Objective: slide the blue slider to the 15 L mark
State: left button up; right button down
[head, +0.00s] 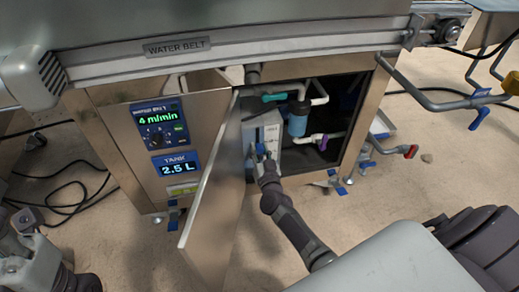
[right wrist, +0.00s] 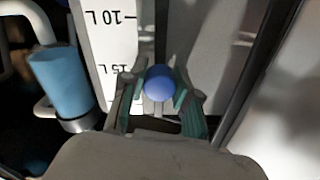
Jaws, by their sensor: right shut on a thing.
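My right gripper (right wrist: 158,98) is shut on the knob, with a finger on either side. The scale appears upside down in the right wrist view, and the knob is close to the 15 L mark (right wrist: 106,69), slightly past it away from 10 L. In the head view my right gripper (head: 262,156) reaches inside the open cabinet to the pale tank (head: 265,130); the marks are too small to read there. My left gripper (head: 27,222) is partly visible at the lower left; its jaws are unclear.
The open cabinet door (head: 212,185) stands just left of my right forearm. The tank display (head: 176,168) reads 2.5 L.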

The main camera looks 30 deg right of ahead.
jog(key=c, duration=0.8)
grip_release()
jog(key=shift+c, duration=0.2)
jog(key=v, duration=1.2)
